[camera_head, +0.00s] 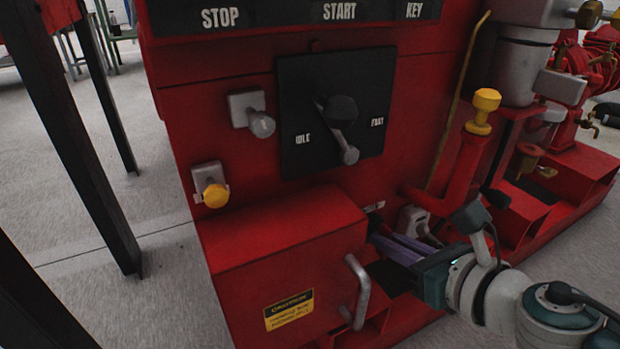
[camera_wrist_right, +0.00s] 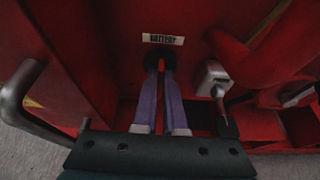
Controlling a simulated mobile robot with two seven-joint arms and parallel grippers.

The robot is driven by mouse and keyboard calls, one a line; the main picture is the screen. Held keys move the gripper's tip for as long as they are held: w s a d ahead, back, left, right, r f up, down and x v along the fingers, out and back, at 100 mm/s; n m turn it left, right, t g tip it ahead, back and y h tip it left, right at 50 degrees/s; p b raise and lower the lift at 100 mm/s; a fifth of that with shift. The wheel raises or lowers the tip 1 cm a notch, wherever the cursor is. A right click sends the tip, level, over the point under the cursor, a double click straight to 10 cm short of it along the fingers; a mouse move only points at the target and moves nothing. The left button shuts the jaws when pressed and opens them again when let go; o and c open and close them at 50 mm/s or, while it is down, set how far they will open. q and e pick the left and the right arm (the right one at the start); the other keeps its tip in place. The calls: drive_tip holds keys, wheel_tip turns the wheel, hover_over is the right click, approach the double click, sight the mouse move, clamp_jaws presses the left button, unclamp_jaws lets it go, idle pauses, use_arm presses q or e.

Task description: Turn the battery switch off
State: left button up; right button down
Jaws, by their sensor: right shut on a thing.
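The battery switch (camera_wrist_right: 150,58) is a dark round knob on the red pumpset, just below a white label reading BATTERY (camera_wrist_right: 163,39) in the right wrist view. My right gripper (camera_wrist_right: 160,72) has its two purple fingers close together, with their tips on the knob, shut on it. The fingertips cover part of the knob, so its exact turn cannot be told. In the head view my right gripper (camera_head: 380,238) reaches in from the lower right to the side of the red box, under the small label (camera_head: 374,206). My left gripper is not in view.
A red box (camera_head: 280,245) with a metal handle (camera_head: 358,292) stands left of my right gripper. A grey fitting (camera_wrist_right: 213,80) is close on its right. Above are an IDLE/FAST lever panel (camera_head: 310,80) and a yellow knob (camera_head: 482,108). Dark table legs (camera_head: 70,130) stand at left.

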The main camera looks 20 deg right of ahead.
drive_tip(key=shift+d+f+m+t+y+b, duration=0.2)
drive_tip(key=shift+m+t+y+b, duration=0.25)
drive_tip(key=shift+m+y+b, duration=1.15)
drive_tip(key=shift+d+f+m+t+y+b, duration=0.3)
drive_tip(key=shift+m+y+b, duration=0.5)
drive_tip(key=shift+m+b, duration=1.5)
drive_tip(key=shift+d+f+m+t+y+b, duration=0.1)
drive_tip(key=shift+m+t+y+b, duration=0.75)
drive_tip(key=shift+m, duration=1.95)
drive_tip(key=shift+g+y, duration=0.3)
drive_tip(key=shift+y, duration=0.05)
drive_tip(key=c, duration=1)
unclamp_jaws()
